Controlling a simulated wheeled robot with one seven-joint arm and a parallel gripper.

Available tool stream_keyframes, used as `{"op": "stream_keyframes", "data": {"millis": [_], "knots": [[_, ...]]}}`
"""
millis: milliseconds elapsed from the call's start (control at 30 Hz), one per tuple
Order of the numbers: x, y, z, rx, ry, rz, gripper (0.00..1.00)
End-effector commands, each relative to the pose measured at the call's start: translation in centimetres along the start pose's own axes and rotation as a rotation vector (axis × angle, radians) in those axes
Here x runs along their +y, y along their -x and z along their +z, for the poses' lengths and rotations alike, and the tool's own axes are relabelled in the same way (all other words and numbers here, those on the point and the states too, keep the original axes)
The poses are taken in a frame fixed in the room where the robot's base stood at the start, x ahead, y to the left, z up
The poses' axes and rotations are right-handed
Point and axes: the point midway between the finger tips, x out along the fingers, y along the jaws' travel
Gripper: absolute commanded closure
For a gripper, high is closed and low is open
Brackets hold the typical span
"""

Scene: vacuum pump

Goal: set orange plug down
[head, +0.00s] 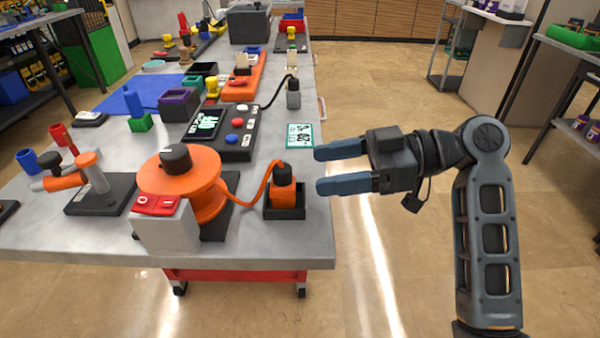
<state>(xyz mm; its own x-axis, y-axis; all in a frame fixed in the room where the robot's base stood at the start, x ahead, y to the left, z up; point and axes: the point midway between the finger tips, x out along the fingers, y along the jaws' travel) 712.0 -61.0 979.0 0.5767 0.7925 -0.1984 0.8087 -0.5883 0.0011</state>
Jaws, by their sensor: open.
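The orange plug (283,188) stands upright in a small black square holder (284,211) near the right front corner of the table. Its orange cord (250,200) runs left to an orange reel (181,178) with a black knob on top. My gripper (318,170) is to the right of the plug, at the table's right edge. Its two blue fingers are spread apart and point left, with nothing between them. The fingers do not touch the plug.
A grey box (166,227) with red switches stands in front of the reel. Behind the plug are a black control box (222,134) with a display, a small teal-edged card (299,136) and a grey plug (293,96). Open floor lies right of the table (320,235).

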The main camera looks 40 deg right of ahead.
Motion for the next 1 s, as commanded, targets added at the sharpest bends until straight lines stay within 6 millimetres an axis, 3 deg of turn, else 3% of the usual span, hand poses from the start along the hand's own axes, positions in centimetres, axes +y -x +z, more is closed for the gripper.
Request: {"op": "stream_keyframes", "data": {"millis": [100, 300, 1000], "knots": [[0.0, 2.1, 0.1, 0.000, -0.001, 0.002, 0.30], [0.0, 4.0, 0.0, 0.000, 0.000, 0.001, 0.30], [0.0, 4.3, 0.0, -0.001, -0.001, -0.001, 0.30]]}}
